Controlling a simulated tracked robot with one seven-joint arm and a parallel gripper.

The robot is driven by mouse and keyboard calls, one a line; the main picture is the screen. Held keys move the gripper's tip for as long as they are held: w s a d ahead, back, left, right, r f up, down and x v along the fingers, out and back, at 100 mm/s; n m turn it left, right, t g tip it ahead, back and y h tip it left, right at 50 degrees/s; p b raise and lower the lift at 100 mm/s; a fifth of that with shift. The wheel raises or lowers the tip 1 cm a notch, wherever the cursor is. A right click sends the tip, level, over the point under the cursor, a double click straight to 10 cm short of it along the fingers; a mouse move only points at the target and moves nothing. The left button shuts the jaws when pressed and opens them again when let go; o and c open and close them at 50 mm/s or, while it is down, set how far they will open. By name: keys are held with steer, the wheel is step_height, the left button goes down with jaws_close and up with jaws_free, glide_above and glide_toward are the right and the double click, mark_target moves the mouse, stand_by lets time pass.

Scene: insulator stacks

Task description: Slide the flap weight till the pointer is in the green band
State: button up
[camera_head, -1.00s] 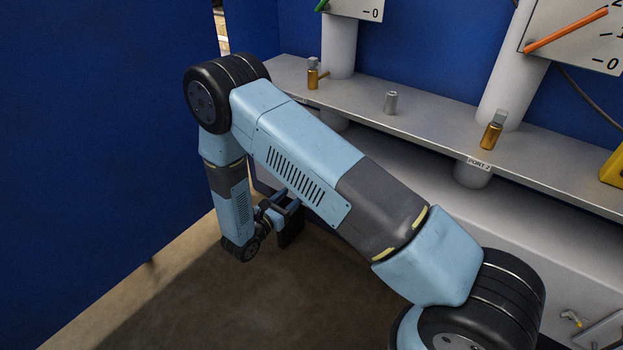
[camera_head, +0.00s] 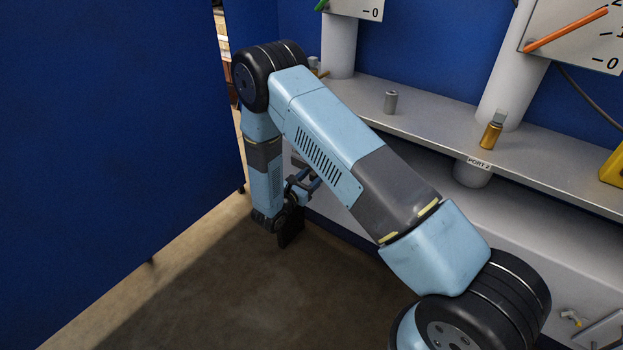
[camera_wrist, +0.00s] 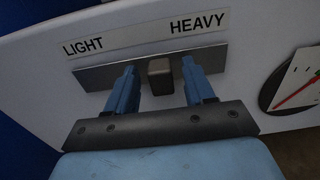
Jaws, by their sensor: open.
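In the wrist view a pale panel carries a LIGHT–HEAVY label (camera_wrist: 147,33) above a dark metal rail (camera_wrist: 100,76). A grey-brown knob (camera_wrist: 160,77), apparently the flap weight, stands on the rail near its middle. My gripper (camera_wrist: 159,66) is open, with one blue finger on each side of the knob; a gap shows on both sides. A dial (camera_wrist: 296,80) with a red pointer (camera_wrist: 297,95) is cut off at the right edge. Its green band cannot be made out clearly. In the head view my gripper (camera_head: 306,183) is low beside the cabinet front, and the knob is hidden.
A grey shelf (camera_head: 430,133) with small valves and fittings runs above the gripper. Gauge boards (camera_head: 585,35) stand behind it. A blue wall (camera_head: 100,120) closes the left side. The floor (camera_head: 200,285) in front is clear.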

steer(key=shift+c, duration=0.3)
jaws_close()
stand_by(0.3)
